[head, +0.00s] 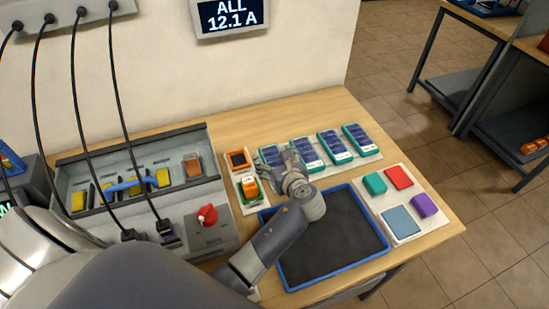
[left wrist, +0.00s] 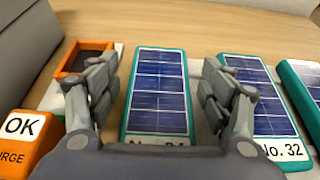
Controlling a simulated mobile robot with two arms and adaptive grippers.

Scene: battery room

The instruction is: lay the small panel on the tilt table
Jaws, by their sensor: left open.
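Several small solar panels with blue cells and teal frames lie in a row on a pale strip at the back of the bench. The leftmost panel (head: 269,155) is partly hidden by my left gripper (head: 289,165) in the head view. In the left wrist view, my open left gripper (left wrist: 160,88) has one finger on each side of that panel (left wrist: 158,95), with nothing held. I cannot tell whether the fingers touch it. Its number label is mostly hidden. A panel marked No. 32 (left wrist: 262,98) lies to its right. I cannot tell for sure which thing is the tilt table. My right gripper is out of view.
A small orange-framed dark square (head: 239,159) and an orange block (head: 249,187) stand left of the panels. A blue-rimmed dark tray (head: 334,236) lies in front. A pale board (head: 411,211) with coloured blocks is at right. A grey console (head: 209,236) with cables stands left.

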